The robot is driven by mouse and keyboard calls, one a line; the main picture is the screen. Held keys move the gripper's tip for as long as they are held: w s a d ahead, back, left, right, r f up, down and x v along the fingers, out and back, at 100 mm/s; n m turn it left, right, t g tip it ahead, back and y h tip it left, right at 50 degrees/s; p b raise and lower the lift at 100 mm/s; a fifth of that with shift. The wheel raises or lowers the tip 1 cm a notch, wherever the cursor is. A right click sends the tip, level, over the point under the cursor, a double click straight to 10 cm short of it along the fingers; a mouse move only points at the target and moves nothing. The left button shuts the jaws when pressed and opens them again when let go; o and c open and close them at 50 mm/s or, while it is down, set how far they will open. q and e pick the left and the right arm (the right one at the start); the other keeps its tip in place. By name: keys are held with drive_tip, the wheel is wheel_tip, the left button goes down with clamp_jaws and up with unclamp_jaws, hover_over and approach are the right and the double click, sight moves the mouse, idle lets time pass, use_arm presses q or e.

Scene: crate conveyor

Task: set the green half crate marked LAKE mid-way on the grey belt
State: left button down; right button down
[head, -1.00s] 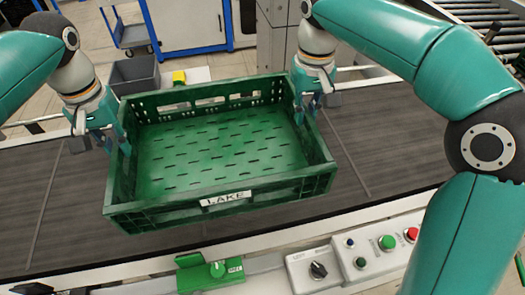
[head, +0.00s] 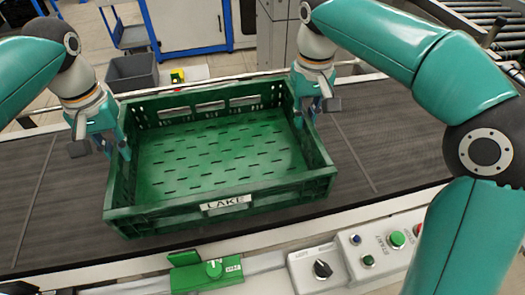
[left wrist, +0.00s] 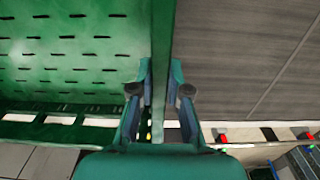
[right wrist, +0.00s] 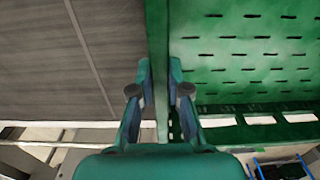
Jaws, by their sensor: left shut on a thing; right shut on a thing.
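The green half crate (head: 220,205) has a white LAKE label (head: 226,203) on its near wall. It is empty and appears level over the grey belt (head: 385,130); I cannot tell if its base touches the belt. My left gripper (head: 122,150) is shut on the crate's left wall, which also shows between its fingers in the left wrist view (left wrist: 160,85). My right gripper (head: 305,112) is shut on the right wall, also seen in the right wrist view (right wrist: 159,85). The belt under the crate is hidden.
A control panel (head: 375,250) with buttons and a knob lines the belt's near side, beside a green box (head: 205,272). A grey bin (head: 133,72) stands beyond the far rail. The belt is bare left and right of the crate.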

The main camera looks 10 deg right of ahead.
use_arm(q)
drive_tip(key=shift+f+b, duration=0.55)
drive_tip(key=shift+f, duration=0.2)
use_arm(e)
drive_tip(key=shift+f, duration=0.75)
use_arm(q)
drive_tip(key=c, duration=1.1)
unclamp_jaws()
drive_tip(key=shift+c, duration=0.2)
use_arm(e)
drive_tip(key=c, duration=1.1)
unclamp_jaws()
drive_tip(key=shift+c, duration=0.2)
use_arm(q)
drive_tip(key=shift+r, duration=0.15)
wheel_tip(320, 180, up, 12)
drive_tip(key=shift+f, duration=0.25)
use_arm(e)
drive_tip(key=shift+r, duration=0.1)
wheel_tip(320, 180, up, 10)
drive_tip(key=shift+w, duration=0.15)
drive_tip(key=shift+r, duration=0.85)
